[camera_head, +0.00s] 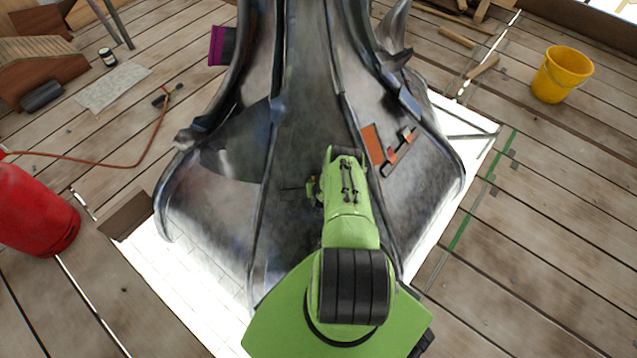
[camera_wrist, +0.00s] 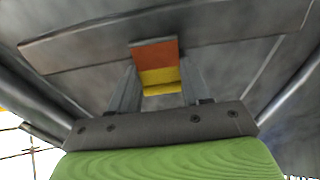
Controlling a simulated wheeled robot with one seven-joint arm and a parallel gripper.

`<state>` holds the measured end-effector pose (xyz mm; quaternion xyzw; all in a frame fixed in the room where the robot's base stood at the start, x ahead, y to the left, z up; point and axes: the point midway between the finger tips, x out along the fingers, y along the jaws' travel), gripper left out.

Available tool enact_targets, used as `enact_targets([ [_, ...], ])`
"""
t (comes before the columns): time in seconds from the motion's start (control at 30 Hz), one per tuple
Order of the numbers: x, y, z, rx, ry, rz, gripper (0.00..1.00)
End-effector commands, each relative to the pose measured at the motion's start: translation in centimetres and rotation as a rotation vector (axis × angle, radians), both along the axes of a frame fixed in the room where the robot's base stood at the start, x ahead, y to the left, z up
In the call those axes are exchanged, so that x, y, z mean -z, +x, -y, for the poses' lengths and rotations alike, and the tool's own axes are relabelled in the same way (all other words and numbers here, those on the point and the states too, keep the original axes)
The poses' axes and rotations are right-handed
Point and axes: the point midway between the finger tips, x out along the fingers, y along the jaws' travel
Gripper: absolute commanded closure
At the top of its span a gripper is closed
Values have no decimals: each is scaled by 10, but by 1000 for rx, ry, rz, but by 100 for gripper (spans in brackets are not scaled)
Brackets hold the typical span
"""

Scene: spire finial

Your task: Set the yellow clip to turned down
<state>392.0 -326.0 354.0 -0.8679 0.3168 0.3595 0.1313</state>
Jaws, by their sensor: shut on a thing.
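The yellow clip (camera_wrist: 159,76) shows in the wrist view between the two grey fingers of my gripper (camera_wrist: 160,88), which is shut on it. An orange-brown flap (camera_wrist: 154,52) adjoins the clip's far side and lies against a grey metal strip (camera_wrist: 85,56). From this angle I cannot tell for sure whether the clip is turned up or down. In the head view my green arm reaches down to the dark metal spire (camera_head: 312,90) and hides the clip and my fingertips.
An orange-brown patch (camera_head: 372,144) and a dark bar with small orange-brown tabs (camera_head: 391,155) sit on the spire right of my arm. A red cylinder (camera_head: 35,212) stands left, with a hose across the planks. A yellow bucket (camera_head: 562,75) stands far right. The right-hand planks are mostly clear.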

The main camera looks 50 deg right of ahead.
Motion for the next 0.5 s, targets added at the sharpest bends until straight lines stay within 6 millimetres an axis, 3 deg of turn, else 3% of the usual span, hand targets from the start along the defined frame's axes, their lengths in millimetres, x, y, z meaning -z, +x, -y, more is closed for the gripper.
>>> enact_targets([
  [0.5, 2, 4, 2, -1, 80, -96, 83],
])
